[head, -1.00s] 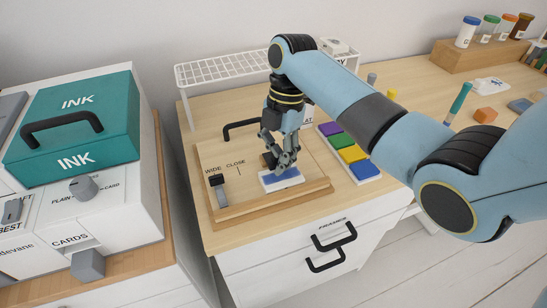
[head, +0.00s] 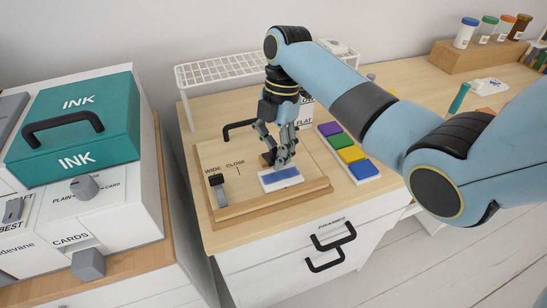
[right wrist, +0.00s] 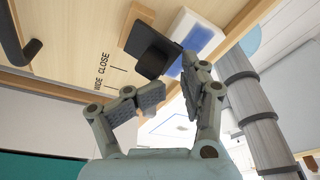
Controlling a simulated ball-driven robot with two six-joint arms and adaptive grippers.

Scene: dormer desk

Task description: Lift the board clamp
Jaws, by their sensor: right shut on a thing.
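A wooden board (head: 222,165) lies on the desk, marked WIDE and CLOSE, with a white block topped in blue (head: 280,180) on it. The board clamp, a dark flap on a small wooden mount, sits just behind that block. It shows in the right wrist view as a black plate (right wrist: 152,48). My right gripper (head: 277,160) comes down from above and is shut on the clamp. In the head view its fingers hide most of the clamp. My left gripper is in neither view.
A black slider (head: 218,182) stands at the board's left. Several coloured pads (head: 342,141) lie right of the board. A white wire rack (head: 225,72) stands behind. A teal INK case (head: 75,120) sits on the left cabinet. Black drawer handles (head: 333,237) stick out in front.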

